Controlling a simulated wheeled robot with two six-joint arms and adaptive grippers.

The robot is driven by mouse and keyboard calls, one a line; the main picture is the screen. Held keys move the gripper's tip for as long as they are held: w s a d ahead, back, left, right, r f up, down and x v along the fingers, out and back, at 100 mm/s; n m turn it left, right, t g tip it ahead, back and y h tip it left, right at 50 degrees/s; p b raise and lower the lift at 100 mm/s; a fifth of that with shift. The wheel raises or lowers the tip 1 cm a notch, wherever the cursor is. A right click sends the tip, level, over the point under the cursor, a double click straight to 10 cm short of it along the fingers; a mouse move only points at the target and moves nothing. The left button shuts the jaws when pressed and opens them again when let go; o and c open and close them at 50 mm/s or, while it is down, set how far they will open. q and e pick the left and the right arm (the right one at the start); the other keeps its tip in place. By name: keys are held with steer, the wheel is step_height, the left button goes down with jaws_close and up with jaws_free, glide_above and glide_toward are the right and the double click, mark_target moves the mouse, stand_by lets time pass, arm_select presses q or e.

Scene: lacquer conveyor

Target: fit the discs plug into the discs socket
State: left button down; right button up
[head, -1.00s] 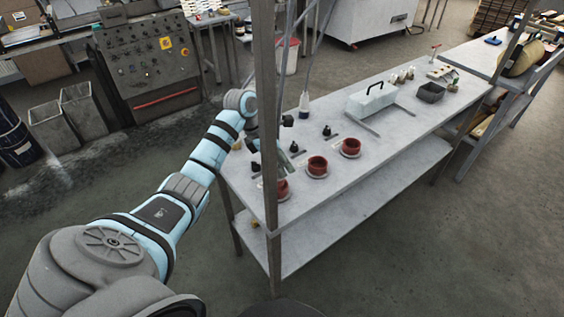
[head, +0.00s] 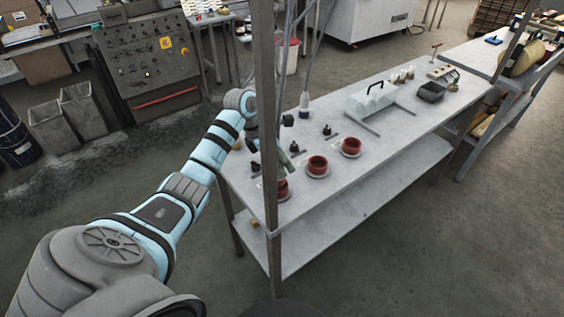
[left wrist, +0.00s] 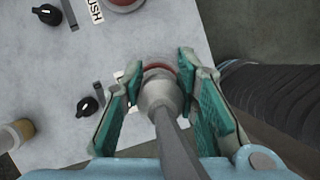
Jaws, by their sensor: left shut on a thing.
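My left gripper (head: 281,174) is over the near end of the bench, partly behind the upright post. In the left wrist view its teal fingers (left wrist: 160,88) are on either side of a grey plug (left wrist: 158,93) with a rounded head and a long shaft, which I take as the discs plug. The plug's far end is over a red cup-shaped socket (left wrist: 158,67), nearest in the head view (head: 283,190). The plug hides most of the socket, so I cannot tell whether they touch. The socket's label is not readable. My right gripper is not in view.
Two more red sockets (head: 317,166) and (head: 350,147) stand along the bench, with black knobs (head: 294,147) behind. A grey post (head: 264,120) rises at the bench's front edge. A clear box with a black handle (head: 371,98) and a dark tray (head: 431,92) stand farther right.

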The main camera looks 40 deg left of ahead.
arm_select(q)
steer(key=shift+f+b, duration=1.5)
steer(key=shift+f, duration=0.4)
steer(key=c, duration=1.2)
jaws_free()
steer(key=v, duration=1.2)
